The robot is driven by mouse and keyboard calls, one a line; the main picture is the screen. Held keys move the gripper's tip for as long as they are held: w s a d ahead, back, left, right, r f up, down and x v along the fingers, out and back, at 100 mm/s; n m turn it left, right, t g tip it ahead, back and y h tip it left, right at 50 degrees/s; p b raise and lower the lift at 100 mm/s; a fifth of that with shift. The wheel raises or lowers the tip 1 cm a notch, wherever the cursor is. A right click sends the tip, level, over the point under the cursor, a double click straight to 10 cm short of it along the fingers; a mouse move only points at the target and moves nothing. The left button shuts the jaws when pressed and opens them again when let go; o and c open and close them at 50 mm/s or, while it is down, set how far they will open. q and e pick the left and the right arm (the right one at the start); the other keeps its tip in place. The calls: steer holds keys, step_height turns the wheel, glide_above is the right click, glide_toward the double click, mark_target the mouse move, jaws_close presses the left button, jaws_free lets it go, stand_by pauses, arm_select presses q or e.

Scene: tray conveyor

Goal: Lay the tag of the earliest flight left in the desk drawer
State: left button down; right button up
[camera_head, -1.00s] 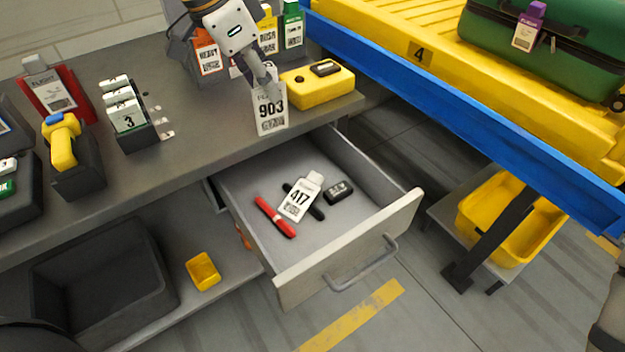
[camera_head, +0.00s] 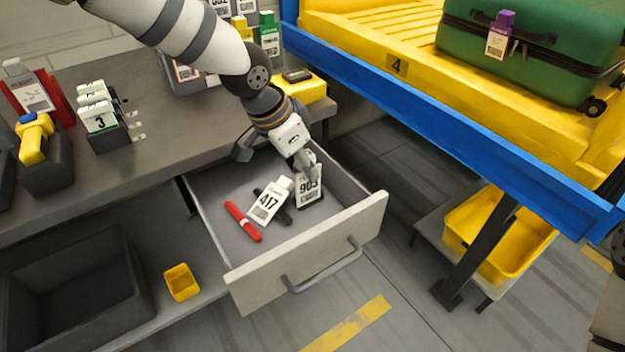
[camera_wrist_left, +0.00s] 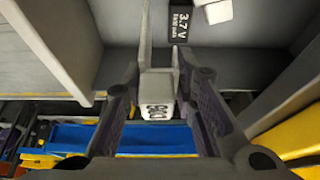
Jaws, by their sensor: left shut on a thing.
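My left gripper (camera_head: 306,165) is shut on the white tag 903 (camera_head: 308,188). It holds the tag hanging inside the open desk drawer (camera_head: 228,182), toward the drawer's right side. I cannot tell whether the tag touches the drawer floor. In the left wrist view the tag (camera_wrist_left: 158,108) sits between the fingers, with its print partly showing. A white tag 417 (camera_head: 268,203) lies in the drawer just left of tag 903.
A black 3.7 V battery (camera_wrist_left: 181,20) lies near the held tag. A tag rack (camera_head: 100,130) stands on the desk. The blue-edged conveyor (camera_head: 450,110) runs along the right.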

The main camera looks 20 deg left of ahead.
arm_select(q)
steer(key=shift+b+x, duration=0.35)
steer(key=shift+x, duration=2.5)
arm_select(e)
steer(key=shift+s+f, duration=0.55)
steer(key=shift+f, duration=0.05)
arm_select(q)
steer(key=shift+w+a, duration=0.2)
steer(key=shift+f, duration=0.15)
steer(key=c, duration=1.3)
jaws_free()
